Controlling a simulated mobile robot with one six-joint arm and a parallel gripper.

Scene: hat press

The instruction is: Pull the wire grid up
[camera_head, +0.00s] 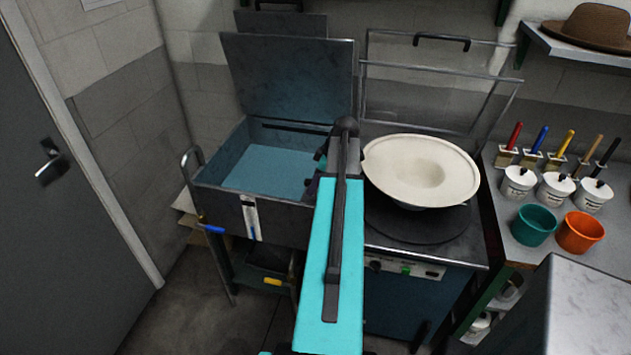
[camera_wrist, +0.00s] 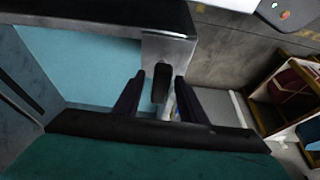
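The open tank (camera_head: 225,205) stands left of centre, with light blue inside; its edge also shows in the wrist view (camera_wrist: 100,15). No wire mesh can be made out inside it. A dark bar (camera_head: 295,127) runs near its far wall. My gripper (camera_head: 316,172) is at the tank's right side, partly hidden by my arm. In the wrist view, its two dark fingers (camera_wrist: 160,76) are apart. A short black handle-like piece (camera_wrist: 160,85) on a metal bracket (camera_wrist: 167,50) shows between them, with small gaps. I cannot tell whether it belongs to the grid.
The tank's lid (camera_head: 285,75) stands raised. A hotplate (camera_head: 415,230) with a cream hat (camera_head: 420,170) is on the right. A thin-wire frame (camera_head: 440,65) with a black handle stands behind it. A side bench (camera_head: 510,245) holds tubs and brushes. The door (camera_head: 60,200) is left.

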